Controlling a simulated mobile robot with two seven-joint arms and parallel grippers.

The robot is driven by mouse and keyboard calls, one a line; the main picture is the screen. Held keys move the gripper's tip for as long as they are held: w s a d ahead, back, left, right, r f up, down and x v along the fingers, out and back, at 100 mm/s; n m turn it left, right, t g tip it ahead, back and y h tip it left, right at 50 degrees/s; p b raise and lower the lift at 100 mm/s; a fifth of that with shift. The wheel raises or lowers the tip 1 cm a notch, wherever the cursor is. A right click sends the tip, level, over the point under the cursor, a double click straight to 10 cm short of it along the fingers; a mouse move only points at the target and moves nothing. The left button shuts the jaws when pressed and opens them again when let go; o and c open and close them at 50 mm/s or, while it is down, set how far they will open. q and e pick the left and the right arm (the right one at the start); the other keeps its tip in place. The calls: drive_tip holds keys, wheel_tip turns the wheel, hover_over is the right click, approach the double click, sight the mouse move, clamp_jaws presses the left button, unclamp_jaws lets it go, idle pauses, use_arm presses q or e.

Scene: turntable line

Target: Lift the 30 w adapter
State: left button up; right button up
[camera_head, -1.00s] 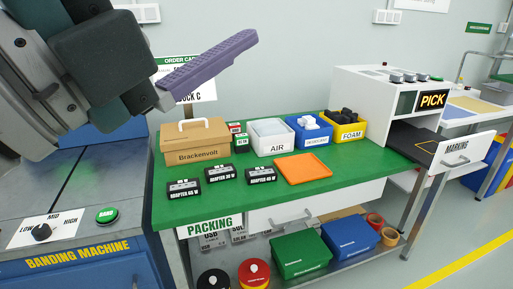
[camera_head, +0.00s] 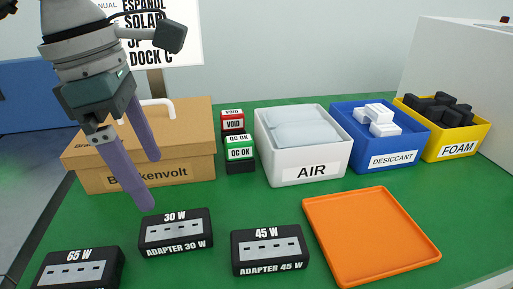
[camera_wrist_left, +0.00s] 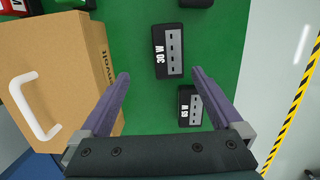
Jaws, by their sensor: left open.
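The 30 W adapter (camera_head: 176,231) is a black block with a grey socket panel and lies on the green table, between the 65 W adapter (camera_head: 80,270) and the 45 W adapter (camera_head: 269,249). It also shows in the left wrist view (camera_wrist_left: 168,52), beyond the fingertips. My left gripper (camera_head: 150,182) is open and empty, its purple fingers pointing down above the table, in front of the cardboard box and behind the 30 W adapter. In the left wrist view the fingers (camera_wrist_left: 158,75) stand wide apart. My right gripper does not show.
The Brackenvolt cardboard box (camera_head: 190,160) with a white handle stands close behind the gripper. VOID and QC OK stamps (camera_head: 240,148), a white AIR bin (camera_head: 300,178), a blue desiccant bin (camera_head: 392,161) and a yellow FOAM bin (camera_head: 458,151) line the back. An orange tray (camera_head: 368,235) lies at right.

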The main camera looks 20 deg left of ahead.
sight(174, 224)
use_arm(q)
drive_tip(key=f, duration=0.3)
drive_tip(key=d+f, duration=0.1)
drive_tip(key=f, duration=0.1)
drive_tip(key=d+f+b, duration=0.1)
drive_tip(key=f, duration=0.2)
drive_tip(key=shift+s+f, duration=0.3)
drive_tip(key=shift+s, duration=0.05)
drive_tip(key=shift+w+d+f, duration=0.1)
drive_tip(key=shift+f, duration=0.3)
clamp_jaws()
drive_tip(key=shift+r, duration=0.15)
